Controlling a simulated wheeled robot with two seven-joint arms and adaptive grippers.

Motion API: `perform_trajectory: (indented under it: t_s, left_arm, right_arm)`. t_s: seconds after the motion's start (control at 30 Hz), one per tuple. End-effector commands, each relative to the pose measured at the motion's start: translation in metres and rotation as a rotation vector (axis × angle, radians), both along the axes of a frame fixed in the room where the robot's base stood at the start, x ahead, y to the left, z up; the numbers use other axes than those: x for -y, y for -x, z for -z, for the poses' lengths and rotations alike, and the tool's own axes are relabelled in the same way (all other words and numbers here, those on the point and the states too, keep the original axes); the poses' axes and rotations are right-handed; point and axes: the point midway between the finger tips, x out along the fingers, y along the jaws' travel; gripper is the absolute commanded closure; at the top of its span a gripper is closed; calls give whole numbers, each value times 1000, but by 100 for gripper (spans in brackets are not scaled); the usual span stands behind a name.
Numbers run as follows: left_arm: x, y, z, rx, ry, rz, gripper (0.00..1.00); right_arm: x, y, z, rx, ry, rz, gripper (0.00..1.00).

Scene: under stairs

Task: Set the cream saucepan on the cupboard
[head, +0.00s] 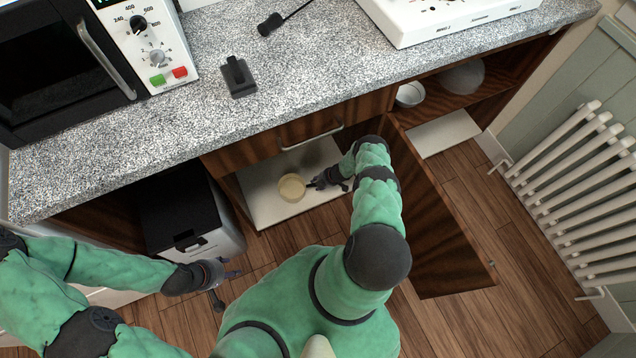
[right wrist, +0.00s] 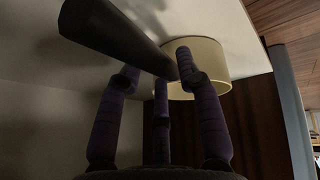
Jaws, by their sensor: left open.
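The cream saucepan (head: 291,187) rests on the white floor panel of the open cupboard (head: 262,200) under the counter. In the right wrist view the saucepan (right wrist: 208,62) is close, just past my fingers, and its dark handle (right wrist: 115,38) runs across the upper left. My right gripper (head: 320,183) is at the saucepan's right side, by its handle. In the right wrist view its fingers (right wrist: 157,75) are around or beside the handle; whether they close on it I cannot tell. My left gripper (head: 222,283) is open and empty, low in front of the black bin.
The open cupboard door (head: 440,235) stands right of my right arm. A black-lidded bin (head: 190,215) is to the left. The speckled counter (head: 300,65) above holds a microwave (head: 85,65), a black stand (head: 238,77) and a white appliance (head: 440,15). A radiator (head: 580,190) is at right.

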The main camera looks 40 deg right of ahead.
Motion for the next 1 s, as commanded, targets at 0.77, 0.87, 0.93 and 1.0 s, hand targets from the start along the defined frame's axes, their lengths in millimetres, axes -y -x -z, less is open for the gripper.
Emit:
perform_trajectory:
  t_s: [0.77,0.87,0.93,1.0]
  left_arm:
    - [0,0,-33,0,0,0,55]
    - [0,0,-43,1,0,0,55]
    - [0,0,-50,1,0,0,55]
    - [0,0,-56,1,0,0,55]
  right_arm:
    - [13,18,-48,0,0,2,45]
    - [17,26,-64,0,0,2,45]
    - [20,31,-75,-1,-1,3,45]
    - [23,36,-86,0,0,2,45]
